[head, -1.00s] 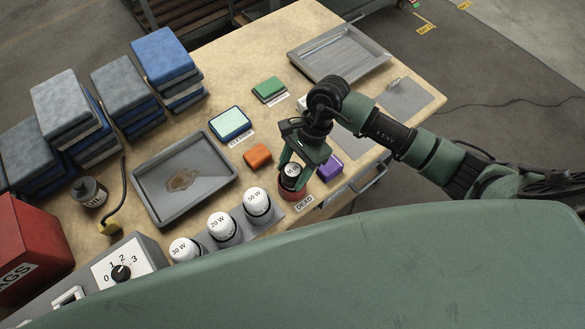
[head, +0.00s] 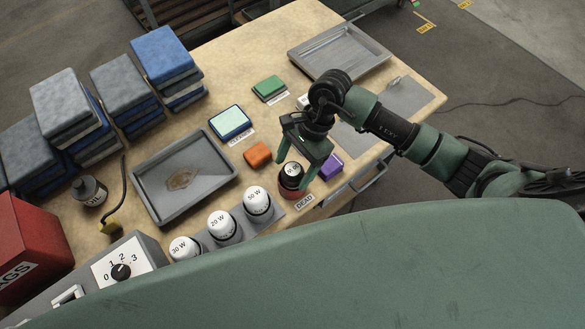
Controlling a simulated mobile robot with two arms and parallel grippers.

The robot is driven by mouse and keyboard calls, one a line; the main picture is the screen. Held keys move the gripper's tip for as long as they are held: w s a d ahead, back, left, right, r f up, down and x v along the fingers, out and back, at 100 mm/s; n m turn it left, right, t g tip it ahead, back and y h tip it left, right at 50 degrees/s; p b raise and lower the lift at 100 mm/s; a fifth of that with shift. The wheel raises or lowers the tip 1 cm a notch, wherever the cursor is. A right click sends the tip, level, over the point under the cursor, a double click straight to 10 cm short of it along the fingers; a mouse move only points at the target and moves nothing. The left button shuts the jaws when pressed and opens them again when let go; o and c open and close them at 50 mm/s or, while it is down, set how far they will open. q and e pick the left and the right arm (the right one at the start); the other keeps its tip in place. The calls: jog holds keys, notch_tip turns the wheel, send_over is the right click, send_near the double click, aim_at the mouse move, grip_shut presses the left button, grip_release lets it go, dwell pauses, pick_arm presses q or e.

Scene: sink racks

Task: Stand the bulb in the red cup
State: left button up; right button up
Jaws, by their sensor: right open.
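The white bulb (head: 292,170) with a dark lower part stands in the red cup (head: 286,193), behind the DEAD label. It looks roughly upright; its base is hidden in the cup. My right gripper (head: 297,179) is open, its fingers on either side of the bulb and apart from each other. I cannot tell whether a finger still touches the bulb. My left gripper is out of view.
Several white bulbs stand in a grey rack (head: 240,236) left of the cup. A purple block (head: 331,166) sits close on the right and an orange block (head: 258,155) behind left. A grey stained tray (head: 206,197) lies farther left.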

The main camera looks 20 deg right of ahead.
jog(key=b+v, duration=0.2)
jog(key=v, duration=0.9)
